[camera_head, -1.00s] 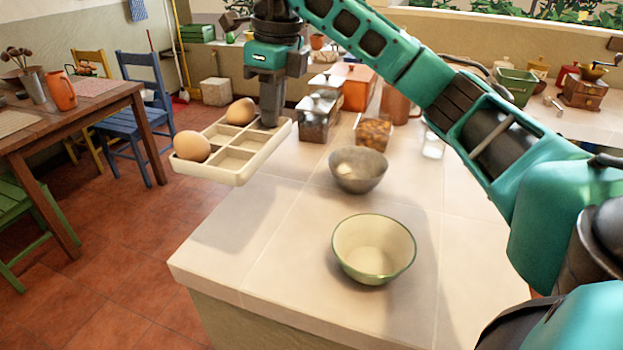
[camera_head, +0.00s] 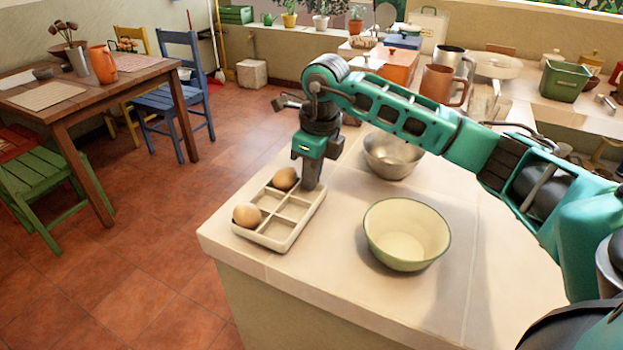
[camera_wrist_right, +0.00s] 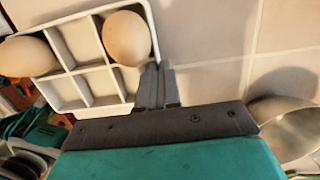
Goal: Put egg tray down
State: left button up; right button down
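The pale egg tray (camera_head: 268,238) is at the left corner of the counter in the head view, either on it or just above it; I cannot tell which. Two brown eggs sit in its left compartments, a front egg (camera_head: 247,215) and a back egg (camera_head: 285,178). The other visible compartments are empty. My right gripper (camera_head: 311,183) points down at the tray's right side. In the right wrist view its fingers (camera_wrist_right: 156,84) are close together on the edge of the tray (camera_wrist_right: 99,86), shut on its wall. My left gripper is in neither view.
A cream bowl with a green rim (camera_head: 407,240) stands right of the tray on the tiled counter (camera_head: 330,285). A metal bowl (camera_head: 393,158) stands behind it, partly under my right arm. The counter's left edge is close beside the tray.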

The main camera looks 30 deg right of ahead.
jog(key=shift+f, duration=0.55)
jog(key=shift+f, duration=0.15)
jog(key=c, duration=1.3)
grip_release()
jog(key=shift+c, duration=0.2)
notch_tip(320, 180, up, 12)
jog(key=s, duration=0.1)
jog(key=shift+d, duration=0.4)
jog(key=shift+s, duration=0.15)
